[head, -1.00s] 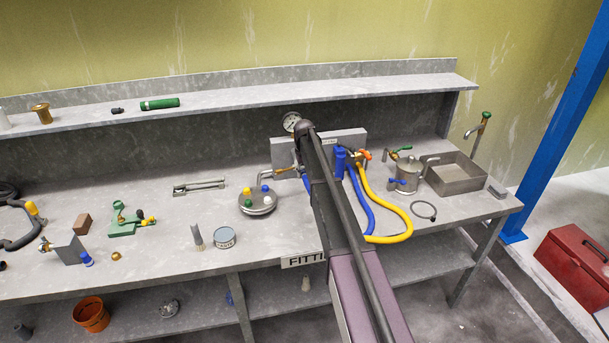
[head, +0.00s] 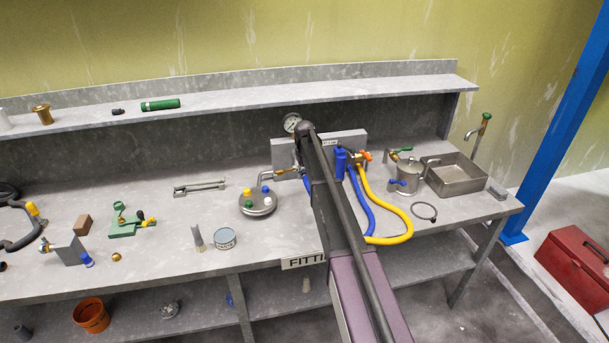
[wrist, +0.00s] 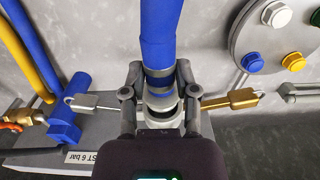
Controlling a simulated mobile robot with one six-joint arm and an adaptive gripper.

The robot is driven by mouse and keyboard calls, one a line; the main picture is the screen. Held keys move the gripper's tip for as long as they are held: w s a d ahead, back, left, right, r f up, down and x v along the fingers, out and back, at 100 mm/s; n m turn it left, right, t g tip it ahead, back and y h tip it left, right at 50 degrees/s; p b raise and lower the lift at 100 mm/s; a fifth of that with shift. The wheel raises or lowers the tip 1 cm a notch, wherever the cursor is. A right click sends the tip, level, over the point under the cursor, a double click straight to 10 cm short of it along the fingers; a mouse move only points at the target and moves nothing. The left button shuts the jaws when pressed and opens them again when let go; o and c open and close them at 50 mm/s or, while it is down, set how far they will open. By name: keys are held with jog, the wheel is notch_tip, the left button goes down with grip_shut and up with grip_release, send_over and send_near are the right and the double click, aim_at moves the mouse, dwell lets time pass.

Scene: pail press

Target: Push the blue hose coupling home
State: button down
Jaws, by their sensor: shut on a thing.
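In the wrist view, the thick blue hose (wrist: 162,35) comes in from the top and ends in the hose coupling (wrist: 158,86), a dark blue band with grey collars. My gripper (wrist: 160,92) is shut around this coupling, one finger on each side. Pale grey rings (wrist: 161,112) lie just below it, in line with it. Whether the coupling is fully seated I cannot tell, as my wrist housing covers the lower part. In the head view, my arm hides the gripper and the coupling; a bit of blue hose (head: 307,186) shows beside it.
A blue fitting (wrist: 68,110) with yellow and blue hoses stands left in the wrist view. A round lid with coloured caps (head: 258,211) and a gauge (head: 291,122) are near my arm.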

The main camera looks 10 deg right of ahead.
jog(key=shift+w, duration=1.15)
jog(key=shift+c, duration=1.5)
grip_release()
jog(key=shift+s, duration=0.2)
